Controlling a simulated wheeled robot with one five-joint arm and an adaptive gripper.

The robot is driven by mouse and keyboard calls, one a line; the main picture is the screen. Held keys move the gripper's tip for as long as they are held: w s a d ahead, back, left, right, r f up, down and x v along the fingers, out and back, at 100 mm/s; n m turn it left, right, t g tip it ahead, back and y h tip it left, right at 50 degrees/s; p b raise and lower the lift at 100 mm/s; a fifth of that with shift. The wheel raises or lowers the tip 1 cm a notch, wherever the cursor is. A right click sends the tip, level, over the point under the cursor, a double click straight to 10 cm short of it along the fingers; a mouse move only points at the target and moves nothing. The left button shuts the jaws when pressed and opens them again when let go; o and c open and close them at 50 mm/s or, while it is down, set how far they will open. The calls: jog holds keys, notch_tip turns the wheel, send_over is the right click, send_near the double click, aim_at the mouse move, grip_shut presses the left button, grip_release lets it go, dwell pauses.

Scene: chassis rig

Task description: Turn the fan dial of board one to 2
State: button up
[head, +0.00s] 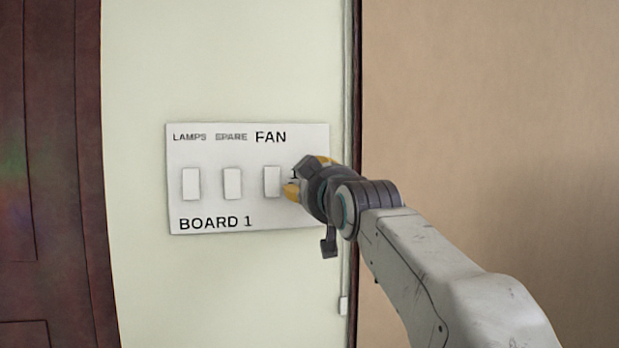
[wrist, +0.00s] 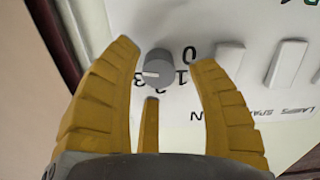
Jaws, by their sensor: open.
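Board one (head: 215,205) is a white plate on the pale wall, marked BOARD 1, with LAMPS, SPARE and FAN labels. The fan dial (wrist: 155,64) is a small grey round knob with a white line, seen in the wrist view. The line points to the picture's left; I cannot tell which number it marks. Numerals 0 to 3 stand around the knob, partly hidden. My gripper (wrist: 163,58) is open, with its yellow fingers on either side of the knob and apart from it. In the head view my gripper (head: 304,175) covers the dial at the board's right end.
Three white rocker switches (head: 232,182) stand in a row left of the dial, the nearest one close to my fingers. A dark wooden door (head: 50,170) is at the far left. A dark edge strip and a tan surface (head: 480,120) lie right of the board.

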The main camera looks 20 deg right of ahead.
jog(key=shift+w, duration=0.7)
jog(key=shift+c, duration=0.2)
jog(key=shift+s+r, duration=0.1)
grip_shut()
